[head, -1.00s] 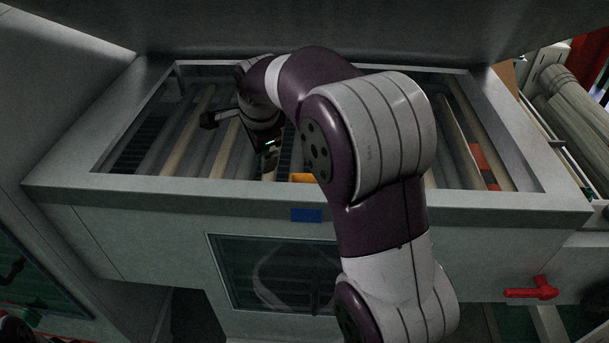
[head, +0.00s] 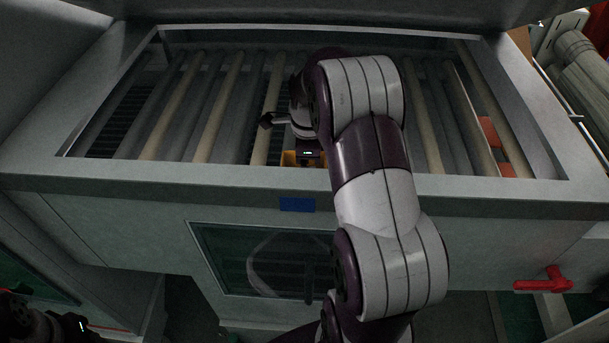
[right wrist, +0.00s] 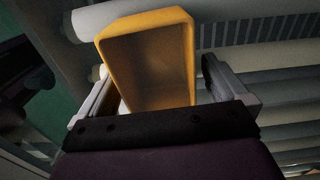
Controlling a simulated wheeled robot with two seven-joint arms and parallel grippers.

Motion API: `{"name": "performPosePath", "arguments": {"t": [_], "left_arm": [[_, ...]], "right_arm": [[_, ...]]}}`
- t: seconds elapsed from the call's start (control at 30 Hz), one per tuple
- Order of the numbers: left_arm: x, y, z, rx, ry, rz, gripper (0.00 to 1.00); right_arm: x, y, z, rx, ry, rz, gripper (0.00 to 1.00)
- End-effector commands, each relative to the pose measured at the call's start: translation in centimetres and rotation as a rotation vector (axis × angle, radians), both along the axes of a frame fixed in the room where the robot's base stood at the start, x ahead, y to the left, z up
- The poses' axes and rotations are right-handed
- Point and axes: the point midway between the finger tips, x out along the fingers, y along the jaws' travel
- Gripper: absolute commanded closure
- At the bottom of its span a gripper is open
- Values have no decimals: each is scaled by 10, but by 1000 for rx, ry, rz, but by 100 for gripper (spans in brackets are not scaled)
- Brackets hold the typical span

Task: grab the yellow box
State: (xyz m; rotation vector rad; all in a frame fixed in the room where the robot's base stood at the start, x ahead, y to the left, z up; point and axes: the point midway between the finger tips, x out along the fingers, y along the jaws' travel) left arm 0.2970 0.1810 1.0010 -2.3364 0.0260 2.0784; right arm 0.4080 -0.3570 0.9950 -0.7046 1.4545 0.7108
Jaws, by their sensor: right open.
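The yellow box (head: 288,158) lies on the conveyor rollers near the front rim, mostly hidden by my right arm in the head view. In the right wrist view the yellow box (right wrist: 187,62) shows a hollow, dark inside and thick yellow walls. My right gripper (right wrist: 157,72) is open, with one finger on each side of the box's near part. I cannot tell whether either finger touches it. In the head view my right gripper's fingers are hidden behind its wrist. A dark part of my left gripper (head: 72,325) shows at the bottom left corner; its fingers are not visible.
The roller conveyor has a raised grey metal rim (head: 450,186) around it. Orange-red pieces (head: 496,145) lie at the right end. A red valve handle (head: 545,284) sticks out at the front right. The rollers left of my right arm are clear.

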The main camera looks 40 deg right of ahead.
Motion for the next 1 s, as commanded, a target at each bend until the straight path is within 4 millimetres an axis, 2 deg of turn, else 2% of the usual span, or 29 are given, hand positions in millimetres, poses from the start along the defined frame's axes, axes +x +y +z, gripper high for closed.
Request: {"name": "performPosePath", "arguments": {"t": [0.27, 0.4, 0.43, 0.67, 0.77, 0.87, 0.9, 1.0], "left_arm": [[0, 0, 2, 0, 0, 0, 52], [0, 0, 2, 0, 0, 0, 52], [0, 0, 2, 0, 0, 0, 52], [0, 0, 2, 0, 0, 0, 52], [0, 0, 1, 0, 0, 0, 52], [0, 0, 4, 0, 0, 0, 52], [0, 0, 18, 0, 1, 0, 52], [0, 0, 38, 0, -1, 0, 52]], "right_arm": [[0, 0, -5, -1, -2, 0, 0], [0, 0, -5, -1, -2, 0, 46], [0, 0, -5, -1, -2, 1, 53], [0, 0, -4, -1, -2, 1, 53], [1, 0, 4, -2, -5, 1, 53], [1, 0, 29, -3, -5, 1, 53], [1, 0, 46, -1, -3, 2, 53], [1, 0, 73, 0, -2, 2, 53]]}}
